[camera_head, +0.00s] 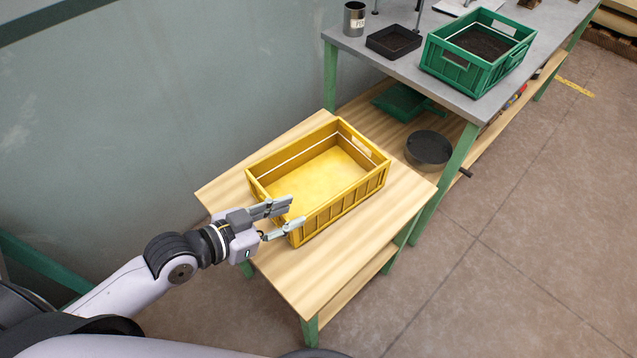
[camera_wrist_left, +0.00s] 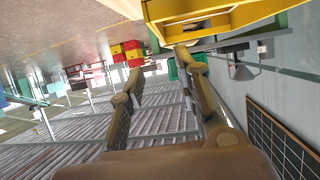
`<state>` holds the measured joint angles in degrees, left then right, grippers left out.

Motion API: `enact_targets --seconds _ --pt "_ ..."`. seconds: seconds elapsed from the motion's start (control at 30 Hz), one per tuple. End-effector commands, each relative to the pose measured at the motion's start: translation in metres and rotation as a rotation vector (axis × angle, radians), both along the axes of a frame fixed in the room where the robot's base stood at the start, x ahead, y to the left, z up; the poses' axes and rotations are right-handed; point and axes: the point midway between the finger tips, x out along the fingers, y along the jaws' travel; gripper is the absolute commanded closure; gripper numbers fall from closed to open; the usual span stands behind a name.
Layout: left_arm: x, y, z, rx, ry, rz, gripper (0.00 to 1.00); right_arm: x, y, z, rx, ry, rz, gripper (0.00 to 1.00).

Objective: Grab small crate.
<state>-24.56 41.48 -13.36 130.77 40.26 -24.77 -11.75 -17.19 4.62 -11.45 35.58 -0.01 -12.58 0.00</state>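A yellow open-topped crate (camera_head: 354,199) with slotted sides and handle cut-outs sits on a small wooden table. It looks empty. Part of a yellow crate also shows at the top right of the left wrist view (camera_wrist_left: 205,22). In the left wrist view, the open fingers (camera_wrist_left: 160,62) point past the crate. My right gripper is out of view.
The wooden table (camera_head: 315,276) has bare room in front of the crate. A grey bench (camera_head: 385,66) behind it holds a green crate (camera_head: 455,72) of dark material, a black tray (camera_head: 394,41) and a metal cup (camera_head: 354,19). A wall (camera_head: 130,110) stands at left.

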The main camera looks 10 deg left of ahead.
Motion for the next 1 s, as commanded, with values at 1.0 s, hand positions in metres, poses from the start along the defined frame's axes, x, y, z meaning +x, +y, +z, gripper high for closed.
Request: enact_targets --seconds 1.0 --pt "0.105 -0.084 -0.06 0.0 0.001 0.001 0.7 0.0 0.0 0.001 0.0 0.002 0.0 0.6"
